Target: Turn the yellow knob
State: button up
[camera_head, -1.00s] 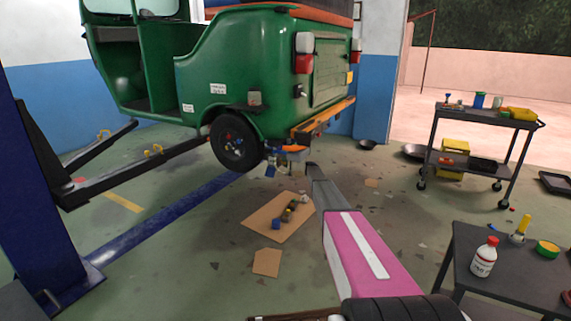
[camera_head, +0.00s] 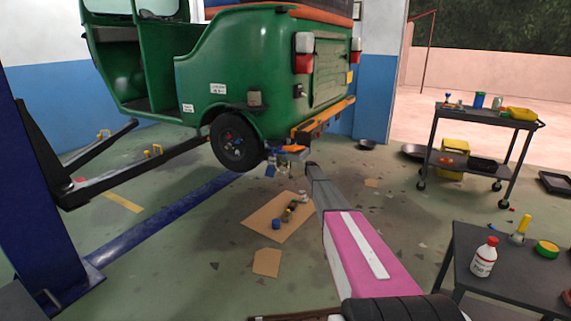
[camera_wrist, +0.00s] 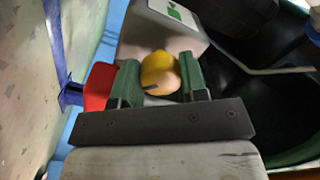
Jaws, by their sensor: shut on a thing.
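The yellow knob (camera_wrist: 158,70) shows in the wrist view, round and between the two green fingers of my gripper (camera_wrist: 160,82). My gripper is shut on it. A small dark mark shows low on the knob. In the head view my pink and grey arm reaches toward the low rear of the green rickshaw (camera_head: 235,75). The knob cannot be made out clearly there.
In the wrist view a red block (camera_wrist: 98,88) is close left of the fingers, and a grey housing with a green sign is behind. A cardboard sheet (camera_head: 262,222) with small parts lies on the floor. A trolley (camera_head: 480,130) and a dark table (camera_head: 510,270) stand right.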

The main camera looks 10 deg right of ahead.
jog(key=o, duration=0.9)
jog(key=shift+s+d, duration=0.1)
jog(key=v, duration=1)
jog(key=shift+s+d, duration=0.2)
jog(key=shift+d, duration=0.05)
